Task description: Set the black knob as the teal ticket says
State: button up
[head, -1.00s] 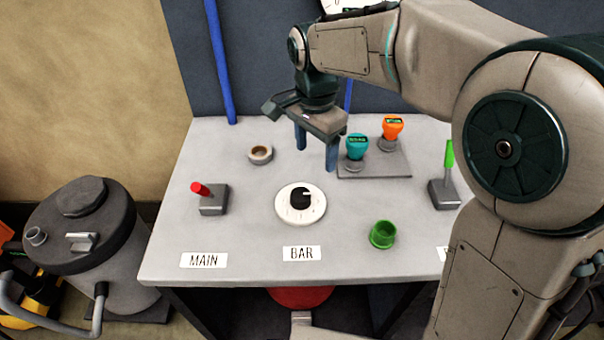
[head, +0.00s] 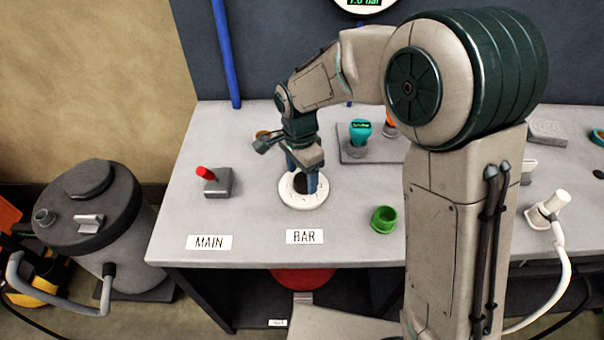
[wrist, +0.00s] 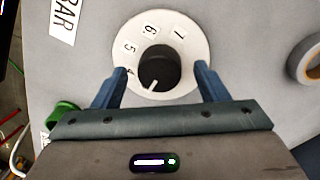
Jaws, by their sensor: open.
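The black knob (wrist: 157,66) sits on a round white dial (wrist: 193,44) marked 4, 5, 6 and 7. Its white pointer line is turned toward the gripper side, near the 4. In the head view the dial (head: 302,203) lies behind the BAR label, and the knob is partly hidden by my gripper (head: 301,178). My gripper is open above the dial, with one finger on each side of the knob and a gap at both sides in the wrist view (wrist: 160,72). I cannot pick out a teal ticket.
A teal-topped stamp (head: 360,131) stands on a grey plate behind right. A red-handled lever (head: 217,182) is left, a green cup (head: 383,219) front right. A tape roll (wrist: 306,62) lies beside the dial. A wall gauge display (head: 364,3), partly cut off, reads about 7.0 bar.

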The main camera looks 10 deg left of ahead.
jog(key=shift+f, duration=0.55)
jog(key=c, duration=1)
